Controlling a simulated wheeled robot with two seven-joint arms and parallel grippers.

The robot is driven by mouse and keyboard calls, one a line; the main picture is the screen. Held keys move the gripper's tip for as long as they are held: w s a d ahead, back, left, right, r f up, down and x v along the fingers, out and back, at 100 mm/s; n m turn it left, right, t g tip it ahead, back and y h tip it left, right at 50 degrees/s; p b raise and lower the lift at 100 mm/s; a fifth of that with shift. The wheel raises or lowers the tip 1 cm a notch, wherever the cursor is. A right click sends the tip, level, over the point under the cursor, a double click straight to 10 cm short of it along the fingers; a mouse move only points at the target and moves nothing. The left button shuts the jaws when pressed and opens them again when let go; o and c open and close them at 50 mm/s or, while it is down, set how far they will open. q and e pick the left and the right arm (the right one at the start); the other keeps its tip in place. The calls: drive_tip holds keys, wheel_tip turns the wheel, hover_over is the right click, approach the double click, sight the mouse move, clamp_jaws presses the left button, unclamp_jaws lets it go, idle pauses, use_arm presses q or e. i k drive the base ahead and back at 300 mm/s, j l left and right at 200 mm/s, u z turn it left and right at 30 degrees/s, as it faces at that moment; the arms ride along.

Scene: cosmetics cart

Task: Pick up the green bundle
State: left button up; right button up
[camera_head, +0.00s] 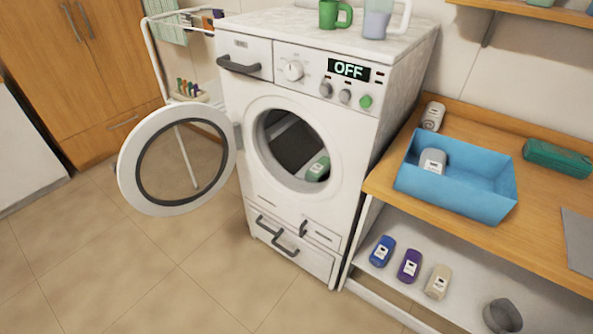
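A green bundle (318,169) with a white label lies inside the drum of the white washing machine (255,205), at the lower right of the round opening. Its lower part is partly hidden by the drum rim. The round machine door (128,172) stands wide open to the left. The display reads OFF. Neither of my grippers is in view.
A wooden counter right of the machine holds a blue bin (455,195) with a grey bundle (432,162), and a dark green case (557,158). Blue (382,251), purple (409,266) and beige (438,282) bundles lie on the lower shelf. The floor in front is clear.

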sight(317, 172)
drive_tip(key=i+j+z, duration=0.3)
drive_tip(key=i+z, duration=0.2)
drive_tip(key=i+j+z, duration=0.95)
drive_tip(key=j, duration=0.2)
drive_tip(key=k+l+u, duration=0.15)
drive_tip(key=u, duration=0.25)
drive_tip(key=i+j+z, duration=0.1)
drive_tip(key=z, duration=0.3)
drive_tip(key=i, duration=0.05)
